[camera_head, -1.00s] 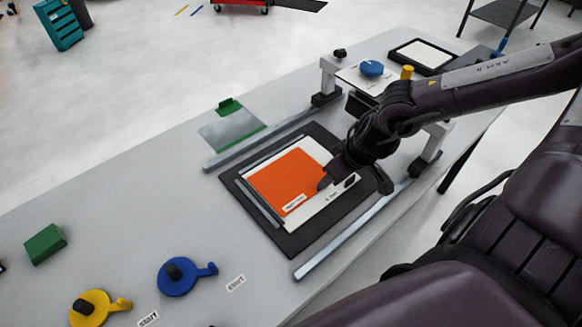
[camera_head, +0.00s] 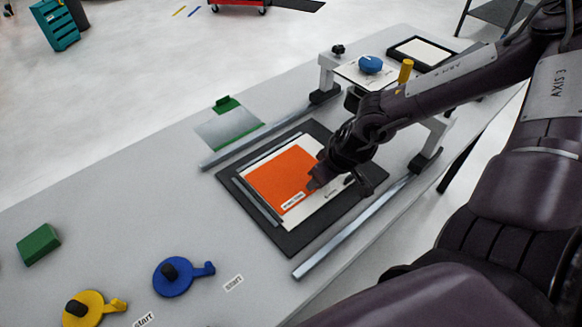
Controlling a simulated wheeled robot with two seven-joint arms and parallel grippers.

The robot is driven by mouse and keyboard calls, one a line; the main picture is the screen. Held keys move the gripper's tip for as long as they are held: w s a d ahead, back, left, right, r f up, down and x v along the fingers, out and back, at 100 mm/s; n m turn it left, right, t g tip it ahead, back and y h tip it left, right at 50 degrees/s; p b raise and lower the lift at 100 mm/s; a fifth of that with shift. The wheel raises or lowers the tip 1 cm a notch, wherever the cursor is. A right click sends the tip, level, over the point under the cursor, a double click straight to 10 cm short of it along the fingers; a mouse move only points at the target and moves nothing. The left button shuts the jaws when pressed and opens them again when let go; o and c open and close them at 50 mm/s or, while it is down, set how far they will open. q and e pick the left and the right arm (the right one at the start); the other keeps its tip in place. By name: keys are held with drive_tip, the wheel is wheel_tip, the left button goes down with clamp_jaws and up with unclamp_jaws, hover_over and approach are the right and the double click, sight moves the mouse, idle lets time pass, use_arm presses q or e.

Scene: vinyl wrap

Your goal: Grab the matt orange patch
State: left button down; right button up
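The matt orange patch (camera_head: 282,172) lies flat on a white sheet within a black framed pad (camera_head: 290,243) on the table. A small white label (camera_head: 292,200) is at its lower edge. My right gripper (camera_head: 343,187) reaches in from the right, above the pad's right part. Its two fingers look spread apart, with one at the patch's right corner and the other over the pad's right edge. Whether the near finger touches the patch cannot be told. The gripper hides the patch's right corner. My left gripper is not in view.
Metal rails (camera_head: 350,228) flank the pad, with a raised bridge behind it. A green-edged clear sheet (camera_head: 228,130) lies behind. Blue (camera_head: 172,277) and yellow (camera_head: 83,309) discs and a green block (camera_head: 38,244) lie at the left.

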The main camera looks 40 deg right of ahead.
drive_tip(key=shift+c, duration=0.3)
clamp_jaws()
drive_tip(key=shift+r, duration=0.1)
